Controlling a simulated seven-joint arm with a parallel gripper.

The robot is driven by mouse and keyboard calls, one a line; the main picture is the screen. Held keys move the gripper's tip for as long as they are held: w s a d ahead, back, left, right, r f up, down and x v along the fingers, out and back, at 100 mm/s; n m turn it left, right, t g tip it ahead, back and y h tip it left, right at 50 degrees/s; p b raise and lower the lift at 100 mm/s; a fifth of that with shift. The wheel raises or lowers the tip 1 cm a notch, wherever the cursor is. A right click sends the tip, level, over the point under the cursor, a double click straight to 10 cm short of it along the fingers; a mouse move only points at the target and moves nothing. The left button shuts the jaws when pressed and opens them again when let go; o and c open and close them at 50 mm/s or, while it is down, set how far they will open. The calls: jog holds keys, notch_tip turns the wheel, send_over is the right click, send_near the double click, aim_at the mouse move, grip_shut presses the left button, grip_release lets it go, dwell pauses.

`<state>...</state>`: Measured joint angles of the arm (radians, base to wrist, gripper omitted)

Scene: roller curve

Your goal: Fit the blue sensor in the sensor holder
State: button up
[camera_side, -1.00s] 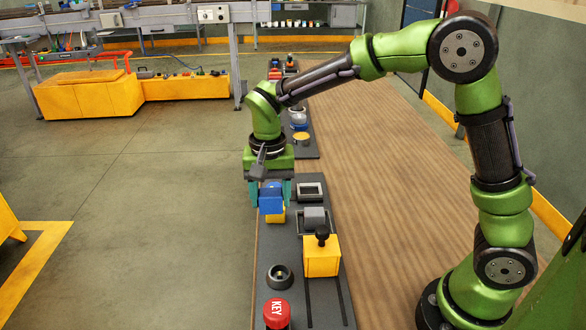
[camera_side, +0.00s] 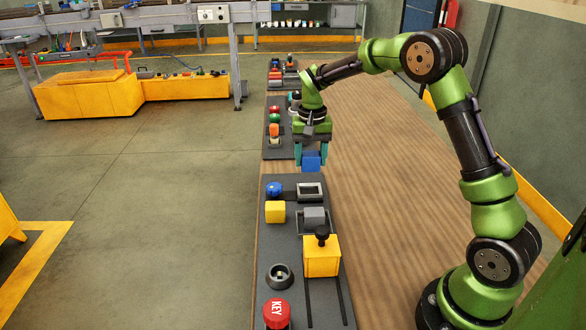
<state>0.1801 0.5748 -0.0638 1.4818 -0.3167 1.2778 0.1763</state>
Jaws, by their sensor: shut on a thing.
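My gripper (camera_side: 311,161) is shut on the blue sensor (camera_side: 311,162), a small blue block hanging between teal fingertips. It is held up at the far end of the near dark panel (camera_side: 293,250), and it appears above the surface. A dark rectangular frame with a pale opening (camera_side: 310,191) lies on the panel just nearer the camera than the sensor. I cannot tell for sure that this frame is the sensor holder. The sensor is apart from it in the picture. The fingers hide the sides of the sensor.
A farther panel (camera_side: 277,148) holds coloured buttons.

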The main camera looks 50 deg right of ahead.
jog(key=shift+f, duration=3.45)
jog(key=shift+f, duration=0.35)
jog(key=o, duration=1.2)
jog(key=shift+c, duration=0.4)
jog(key=shift+c, duration=0.4)
jog(key=shift+r, duration=3.55)
